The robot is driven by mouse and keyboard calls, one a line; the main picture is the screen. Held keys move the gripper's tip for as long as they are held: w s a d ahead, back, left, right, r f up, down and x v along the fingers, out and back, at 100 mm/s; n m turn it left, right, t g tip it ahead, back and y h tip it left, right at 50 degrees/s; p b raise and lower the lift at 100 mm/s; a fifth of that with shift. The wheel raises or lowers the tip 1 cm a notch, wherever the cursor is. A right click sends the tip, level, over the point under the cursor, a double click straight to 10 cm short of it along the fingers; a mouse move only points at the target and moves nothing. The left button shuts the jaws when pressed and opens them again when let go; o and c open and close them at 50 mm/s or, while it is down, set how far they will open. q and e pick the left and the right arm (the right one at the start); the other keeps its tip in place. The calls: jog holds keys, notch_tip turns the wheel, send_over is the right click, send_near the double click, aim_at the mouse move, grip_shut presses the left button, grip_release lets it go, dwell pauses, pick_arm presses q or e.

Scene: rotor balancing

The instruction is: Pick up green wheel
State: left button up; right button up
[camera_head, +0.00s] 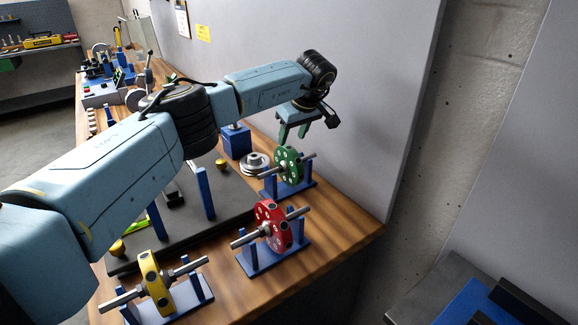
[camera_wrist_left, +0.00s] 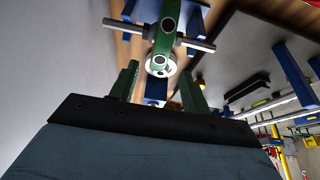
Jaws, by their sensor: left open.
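The green wheel (camera_head: 287,165) sits upright on a metal shaft in a blue stand (camera_head: 292,188) at the back right of the wooden table. My left gripper (camera_head: 305,136) is open and empty, above and just behind the wheel, pointing down. In the left wrist view the open green fingers (camera_wrist_left: 160,88) show with the green wheel (camera_wrist_left: 166,30) beyond them, and its shaft runs to both sides. No contact between fingers and wheel is seen. My right gripper is not in view.
A red wheel (camera_head: 271,225) and a yellow wheel (camera_head: 152,283) stand on blue stands nearer the front. Grey discs (camera_head: 254,163) and a blue block (camera_head: 236,142) lie left of the green wheel. A grey wall (camera_head: 370,110) rises close behind the gripper.

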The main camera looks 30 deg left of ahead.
aim_at(289, 147)
pick_arm(q)
jog(key=shift+w+a+f, duration=0.1)
jog(key=shift+a+f, duration=0.05)
jog(key=shift+f, duration=0.3)
jog(key=shift+a+f, duration=0.2)
jog(key=shift+f, duration=0.4)
jog(key=x, duration=0.3)
jog(key=shift+w+f, duration=0.1)
jog(key=shift+f, duration=0.2)
jog(key=shift+a+f, duration=0.2)
jog(key=shift+f, duration=0.05)
jog(key=c, duration=1)
jog(key=shift+w+r, duration=0.1)
jog(key=shift+r, duration=0.05)
grip_shut()
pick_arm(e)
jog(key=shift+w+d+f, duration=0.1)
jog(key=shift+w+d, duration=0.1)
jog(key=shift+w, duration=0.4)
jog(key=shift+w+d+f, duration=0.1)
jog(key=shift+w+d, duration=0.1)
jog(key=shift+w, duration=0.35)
